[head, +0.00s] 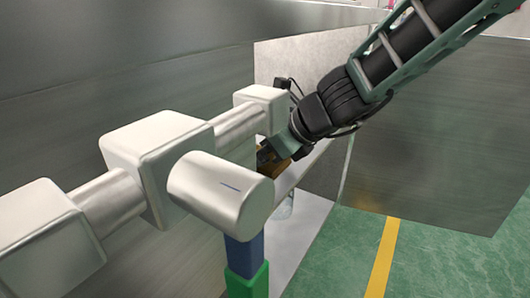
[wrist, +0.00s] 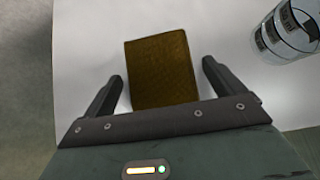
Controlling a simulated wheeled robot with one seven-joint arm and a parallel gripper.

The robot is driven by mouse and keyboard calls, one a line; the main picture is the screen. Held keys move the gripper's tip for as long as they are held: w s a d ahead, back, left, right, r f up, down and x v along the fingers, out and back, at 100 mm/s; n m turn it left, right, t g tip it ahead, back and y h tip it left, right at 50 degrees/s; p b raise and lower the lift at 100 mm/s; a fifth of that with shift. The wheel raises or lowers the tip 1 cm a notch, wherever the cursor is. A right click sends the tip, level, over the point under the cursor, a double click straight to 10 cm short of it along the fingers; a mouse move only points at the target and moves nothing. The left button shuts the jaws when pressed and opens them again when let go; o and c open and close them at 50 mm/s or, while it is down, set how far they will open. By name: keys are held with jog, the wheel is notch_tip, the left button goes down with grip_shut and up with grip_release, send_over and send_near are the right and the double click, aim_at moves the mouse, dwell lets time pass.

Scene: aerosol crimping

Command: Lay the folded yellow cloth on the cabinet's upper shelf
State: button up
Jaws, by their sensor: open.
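The folded cloth (wrist: 162,70), dark yellow-brown in this light, lies flat on a pale shelf surface (wrist: 80,40) in the wrist view. My gripper (wrist: 162,69) is open, with one finger on each side of the cloth and a small gap at each side. In the head view, my gripper (head: 268,155) is inside the cabinet (head: 303,55), at the level of the upper shelf (head: 303,166). A small brown part of the cloth (head: 285,147) shows there, mostly hidden by my gripper.
A clear, dark-banded container (wrist: 292,30) is to the right in the wrist view. A clear object (head: 286,207) shows below the upper shelf's edge. A metal panel (head: 440,125) stands to the right. Pale blocks and cylinders (head: 155,150) hide part of the cabinet.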

jog(key=shift+r, duration=0.2)
jog(key=p+v, duration=0.4)
jog(key=v, duration=0.2)
jog(key=shift+s+d+r, duration=0.1)
jog(key=shift+r, duration=0.15)
jog(key=shift+s+d+r, duration=0.25)
jog(key=shift+d, duration=0.05)
jog(key=s+n, duration=0.2)
jog(key=s+a+n+g, duration=0.1)
jog(key=s+n, duration=0.1)
jog(key=s+a+f+n+g, duration=0.1)
jog(key=s+n, duration=0.1)
jog(key=n, duration=0.1)
jog(key=shift+s, duration=0.1)
jog(key=s+d+f+n+g+h, duration=0.1)
jog(key=s+d+f+n+h, duration=0.1)
jog(key=s+n, duration=0.6)
jog(key=s+d+f+n+g+h, duration=0.2)
jog(key=s+n, duration=0.6)
jog(key=n, duration=1)
jog(key=d+f+h, duration=0.1)
jog(key=d+h, duration=0.1)
jog(key=d, duration=0.1)
jog(key=shift+s+d+g, duration=0.2)
jog(key=shift+s+g, duration=0.05)
jog(key=shift+g, duration=0.05)
